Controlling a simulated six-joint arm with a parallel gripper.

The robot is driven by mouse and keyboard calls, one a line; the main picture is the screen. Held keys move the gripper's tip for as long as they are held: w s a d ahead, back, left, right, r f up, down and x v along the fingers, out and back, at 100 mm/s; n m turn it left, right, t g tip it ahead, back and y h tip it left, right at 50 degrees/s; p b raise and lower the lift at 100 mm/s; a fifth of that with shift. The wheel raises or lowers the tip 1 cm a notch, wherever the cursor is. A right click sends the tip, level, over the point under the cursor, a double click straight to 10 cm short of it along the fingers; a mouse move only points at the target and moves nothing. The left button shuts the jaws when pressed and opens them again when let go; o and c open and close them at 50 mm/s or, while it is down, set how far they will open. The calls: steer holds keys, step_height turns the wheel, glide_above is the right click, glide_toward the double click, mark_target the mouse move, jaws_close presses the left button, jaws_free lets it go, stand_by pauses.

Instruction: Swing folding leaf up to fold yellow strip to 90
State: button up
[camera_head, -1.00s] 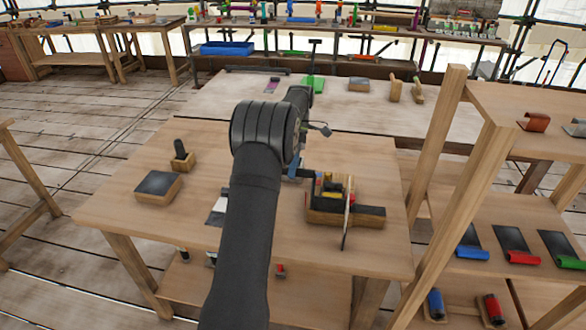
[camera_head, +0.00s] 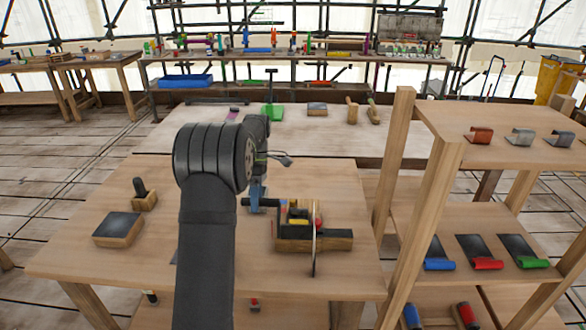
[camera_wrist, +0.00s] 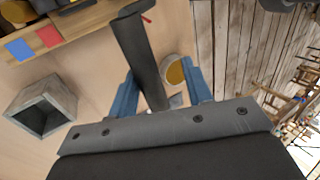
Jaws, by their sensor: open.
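The folding device has a wooden base (camera_head: 290,242) with dark blocks on top, right of my gripper (camera_head: 258,198) in the head view. A small yellow piece (camera_head: 298,221), probably the yellow strip, lies among them; its bend cannot be judged. A yellow patch (camera_wrist: 15,12) shows at the wrist view's top left corner. A dark bar (camera_wrist: 138,50), perhaps the folding leaf's handle, runs between the blue fingers of my gripper (camera_wrist: 161,95) in the wrist view. The fingers are open, with gaps beside the bar. I cannot pick out the leaf itself with certainty.
A thin upright piece (camera_head: 314,250) stands at the device's front. A hollow grey box (camera_wrist: 45,105) and a round yellow-topped piece (camera_wrist: 175,70) show near my fingers. A dark-topped block (camera_head: 118,230) sits at the bench's left. A shelf post (camera_head: 390,170) rises at the right.

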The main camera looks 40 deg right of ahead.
steer(key=shift+s+a+f+t+h, duration=2.7)
steer(key=shift+s+a+f, duration=0.4)
steer(key=shift+s+a, duration=2.1)
step_height(320, 180, up, 17)
steer(key=s+a, duration=0.2)
steer(key=d+r+m, duration=0.5)
steer(key=d+m, duration=0.2)
steer(key=m, duration=1.1)
step_height(320, 180, down, 10)
step_height(320, 180, up, 11)
steer(key=s+d+r+t+h, duration=0.1)
steer(key=s+d+r, duration=0.2)
steer(key=s+d, duration=0.1)
steer(key=shift+s+d+r+t+h, duration=0.25)
steer(key=shift+s+d+t+h, duration=0.15)
steer(key=shift+s, duration=0.2)
